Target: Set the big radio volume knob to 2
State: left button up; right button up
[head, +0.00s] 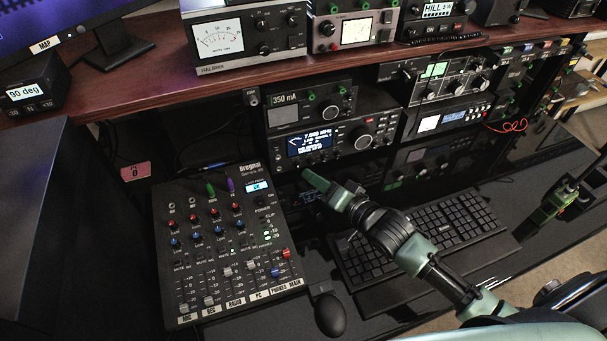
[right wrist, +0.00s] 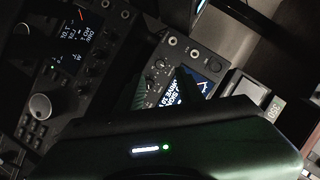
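The big radio (head: 332,140) stands under the shelf, with a blue-white lit display (head: 310,142) and a large round dial (head: 362,137) on its right. Small knobs sit around the display; I cannot read which is volume or its setting. In the right wrist view a lit display (right wrist: 203,88) shows turned, with small knobs (right wrist: 160,64) beside it. My right gripper (head: 312,182) is just below and in front of the radio's face, seen side-on. Contact and finger opening cannot be made out.
A mixer (head: 225,290) with knobs and sliders lies left; a mouse (head: 329,314) and keyboard (head: 425,240) lie in front. A 350 mA meter (head: 285,99) sits above the radio. The shelf (head: 345,60) overhangs.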

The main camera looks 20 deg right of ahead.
aim_at(299, 168)
jog(key=x, duration=0.6)
grip_shut()
